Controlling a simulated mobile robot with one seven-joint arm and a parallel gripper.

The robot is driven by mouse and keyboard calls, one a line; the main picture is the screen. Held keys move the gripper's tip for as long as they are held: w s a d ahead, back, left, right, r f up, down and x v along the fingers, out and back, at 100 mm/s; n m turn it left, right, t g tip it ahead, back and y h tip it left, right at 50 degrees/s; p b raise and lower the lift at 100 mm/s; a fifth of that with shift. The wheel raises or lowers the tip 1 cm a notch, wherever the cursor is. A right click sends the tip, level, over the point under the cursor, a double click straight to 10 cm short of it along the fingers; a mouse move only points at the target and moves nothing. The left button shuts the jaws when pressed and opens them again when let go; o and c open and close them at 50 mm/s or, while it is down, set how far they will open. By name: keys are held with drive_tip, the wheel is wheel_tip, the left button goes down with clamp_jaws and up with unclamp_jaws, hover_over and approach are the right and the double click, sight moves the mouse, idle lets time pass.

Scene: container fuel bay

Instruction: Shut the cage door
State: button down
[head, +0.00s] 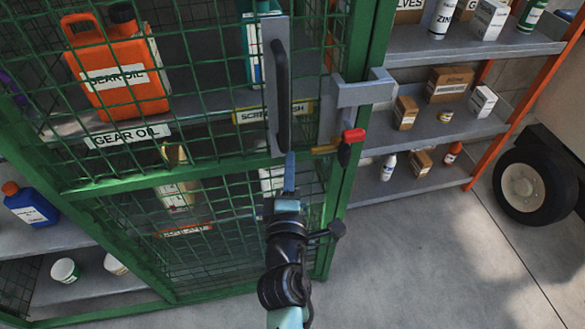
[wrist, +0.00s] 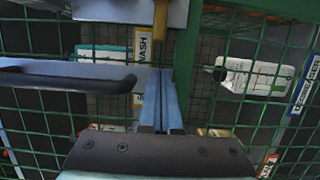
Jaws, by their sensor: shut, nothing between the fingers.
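The green mesh cage door (head: 200,178) fills the left and middle of the head view. Its black bar handle (head: 281,95) stands on a grey plate; the handle also shows at the left in the wrist view (wrist: 70,79). My gripper (head: 290,158) is shut and empty, its fingertips near the lower end of the handle plate. In the wrist view the blue fingers (wrist: 162,100) lie together, right of the handle. A brass bolt (head: 325,149) with a red knob (head: 353,135) sits right of the handle, below a grey bracket (head: 362,92). I cannot tell whether any gap remains at the door's edge.
An orange gear oil can (head: 122,75) and other containers stand on shelves behind the mesh. Open grey shelves (head: 440,130) with boxes and cans stand at the right, beside a wheel (head: 535,185). The concrete floor (head: 430,270) at lower right is clear.

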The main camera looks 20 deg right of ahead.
drive_tip(key=a+b+v, duration=0.1)
drive_tip(key=v, duration=0.8)
drive_tip(key=w+a+r+m+t, duration=0.15)
drive_tip(key=r+m, duration=0.35)
drive_tip(key=r, duration=0.8)
drive_tip(key=w+a+r+m+t, duration=0.1)
drive_tip(key=w+r+m+t, duration=0.2)
drive_tip(key=r, duration=0.9)
drive_tip(key=s+a+r+m+t+y+p, duration=0.2)
drive_tip(key=s+r+p, duration=0.1)
drive_tip(key=r, duration=0.9)
drive_tip(key=s+a+r+m+t+y+p, duration=0.2)
drive_tip(key=r+p, duration=0.4)
drive_tip(key=r, duration=0.6)
drive_tip(key=s+a+r+m+t+y+p, duration=0.1)
drive_tip(key=s+r+p, duration=0.4)
drive_tip(key=r, duration=0.8)
drive_tip(key=shift+a+m+t+y, duration=0.45)
drive_tip(key=shift+a+m, duration=0.15)
drive_tip(key=shift+a, duration=0.15)
